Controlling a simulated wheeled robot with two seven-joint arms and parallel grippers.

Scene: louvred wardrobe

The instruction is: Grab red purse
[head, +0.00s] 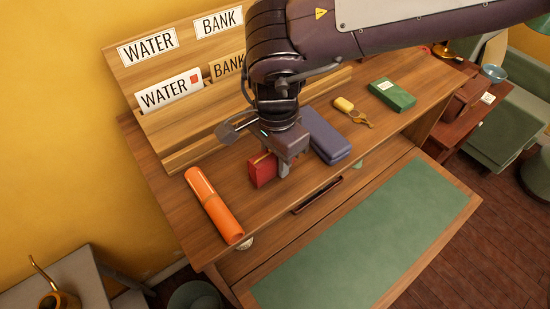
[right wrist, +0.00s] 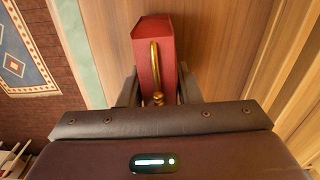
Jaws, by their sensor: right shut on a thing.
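The red purse (head: 262,170) is on the wooden desk, between the orange cylinder and the purple case in the head view. In the right wrist view the red purse (right wrist: 153,50) shows its gold clasp and stands between the two fingers. My right gripper (head: 282,168) reaches down from above and is shut on the purse; it also shows in the right wrist view (right wrist: 157,90). In the head view the gripper hides part of the purse. I cannot tell whether the purse still touches the desk. My left gripper is not in view.
The orange cylinder (head: 214,205) lies left of the purse and the purple case (head: 325,136) close on its right. A yellow-handled item (head: 345,105) and a green box (head: 392,94) lie further right. A wooden letter rack (head: 190,130) stands behind. The green-topped surface (head: 370,238) in front is clear.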

